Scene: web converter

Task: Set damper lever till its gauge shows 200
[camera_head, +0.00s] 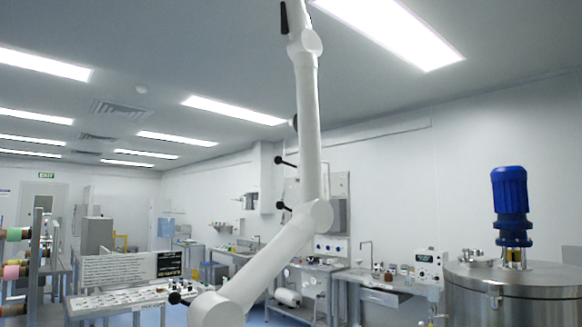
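No damper lever can be made out for certain, and no gauge reading is legible. A white jointed arm (309,125) runs from the top edge down the middle of the head view to the lower left. It has a dark handle-like part (284,18) near its top and black knobs (280,160) at its side; I cannot tell whether any of these is the lever. A pale box (428,268) at the right carries small dials or knobs, too small to read. Neither of my grippers is in view.
A large steel tank (515,300) with a blue motor (510,200) on top stands at the right. Steel benches with a sink (378,292) line the back wall. A table (115,305) with text boards (120,268) is at lower left, beside a spool rack (18,270).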

